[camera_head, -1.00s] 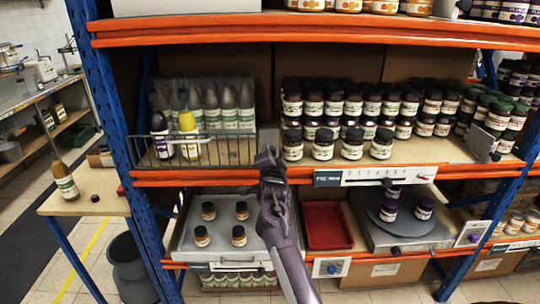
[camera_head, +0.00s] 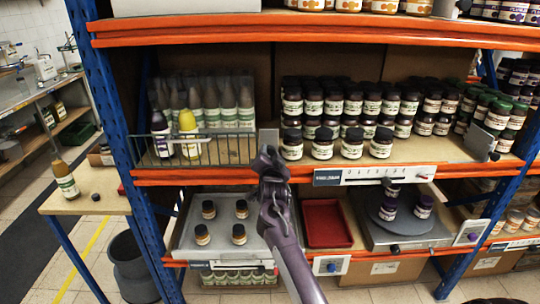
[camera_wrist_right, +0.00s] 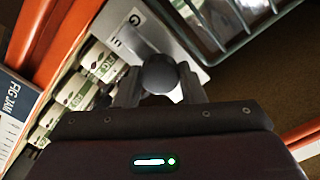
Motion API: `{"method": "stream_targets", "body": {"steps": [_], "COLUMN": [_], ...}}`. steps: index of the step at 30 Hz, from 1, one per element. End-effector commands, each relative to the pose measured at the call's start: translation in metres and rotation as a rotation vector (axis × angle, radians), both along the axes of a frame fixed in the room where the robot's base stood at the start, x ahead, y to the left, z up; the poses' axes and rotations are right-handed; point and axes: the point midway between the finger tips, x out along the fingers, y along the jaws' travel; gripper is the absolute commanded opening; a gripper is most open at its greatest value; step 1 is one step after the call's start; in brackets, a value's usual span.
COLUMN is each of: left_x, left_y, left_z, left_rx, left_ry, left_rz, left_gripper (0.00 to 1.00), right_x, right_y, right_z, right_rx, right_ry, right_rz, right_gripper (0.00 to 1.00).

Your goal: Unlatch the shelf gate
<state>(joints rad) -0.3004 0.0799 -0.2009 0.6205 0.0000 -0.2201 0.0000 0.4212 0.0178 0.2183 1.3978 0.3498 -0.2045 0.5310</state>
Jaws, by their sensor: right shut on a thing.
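The shelf gate (camera_head: 232,151) is a low grey wire fence across the left of the middle shelf, with bottles behind it. Its green-grey frame (camera_wrist_right: 248,22) also shows at the top of the right wrist view. My right gripper (camera_head: 268,158) is at the gate's right end, just above the orange beam. In the right wrist view, its jaws (camera_wrist_right: 158,84) are shut on a dark round knob (camera_wrist_right: 158,72). The knob stands in front of a grey latch plate (camera_wrist_right: 140,28); the plate's upper part (camera_head: 268,138) shows above my gripper. My left gripper is not in view.
Dark-lidded jars (camera_head: 323,144) stand close to the right of my right gripper. The orange beam (camera_head: 215,177) runs beneath it. Below are a grey tray (camera_head: 190,235) with small jars and a red tray (camera_head: 326,222). A blue upright (camera_head: 112,105) stands left.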

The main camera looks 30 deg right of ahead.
Motion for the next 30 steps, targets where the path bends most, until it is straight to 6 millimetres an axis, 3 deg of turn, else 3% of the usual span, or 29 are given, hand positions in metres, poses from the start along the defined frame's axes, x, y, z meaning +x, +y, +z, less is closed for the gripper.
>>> {"method": "stream_targets", "body": {"steps": [4,5,10,20,30], "left_x": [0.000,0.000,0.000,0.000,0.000], "left_y": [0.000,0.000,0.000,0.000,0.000], "left_z": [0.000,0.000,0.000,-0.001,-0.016], "left_rx": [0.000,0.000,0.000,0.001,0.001], "left_ry": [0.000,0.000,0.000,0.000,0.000], "left_rz": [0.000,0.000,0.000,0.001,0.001], "left_gripper": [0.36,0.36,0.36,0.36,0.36], "right_x": [0.000,0.000,0.000,-0.003,-0.042], "right_y": [0.000,0.000,0.000,0.002,0.026], "right_z": [0.002,0.002,0.001,0.000,-0.003], "right_rx": [-0.003,-0.003,-0.002,0.000,0.001], "right_ry": [-0.004,-0.004,-0.002,-0.002,-0.002], "right_rz": [0.000,0.000,0.000,0.000,0.001], "right_gripper": [0.13,0.37,0.58,0.58,0.58]}}
